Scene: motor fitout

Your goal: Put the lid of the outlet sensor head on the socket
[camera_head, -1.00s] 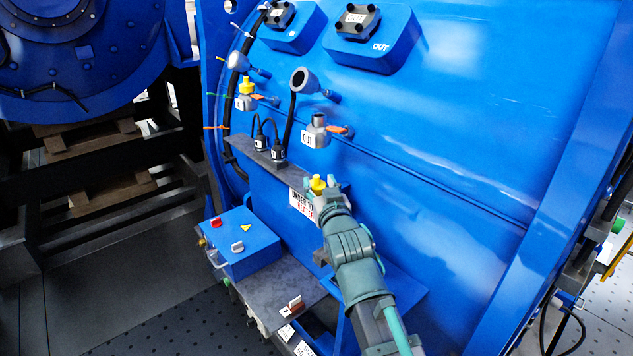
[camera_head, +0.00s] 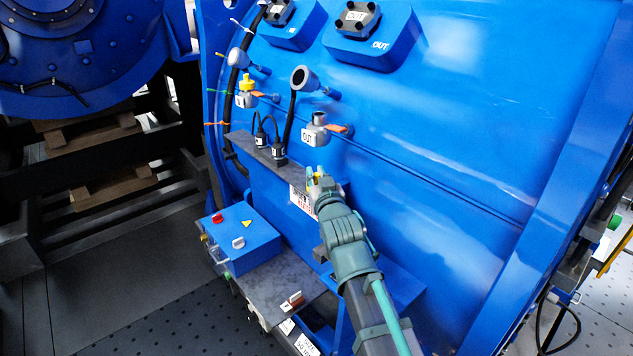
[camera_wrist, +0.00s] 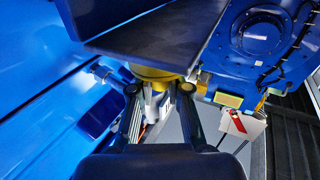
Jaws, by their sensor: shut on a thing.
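My gripper (camera_head: 318,180) is shut on a yellow cap-like piece (camera_wrist: 155,73), which shows between the two fingertips in the wrist view (camera_wrist: 159,88). In the head view the fingers mostly hide this piece. The gripper is in front of the right end of the grey ledge, below the socket labelled OUT (camera_head: 318,121) and apart from it. That socket is a grey metal fitting with an open-looking top and an orange lever. A grey sensor head (camera_head: 303,78) with a dark round face is above it, on a black cable.
Another socket (camera_head: 246,99) at left bears a yellow cap (camera_head: 247,82). A grey ledge (camera_head: 253,149) carries two black cable connectors (camera_head: 279,150). A blue control box (camera_head: 240,241) stands lower left. The blue panel right of the OUT socket is clear.

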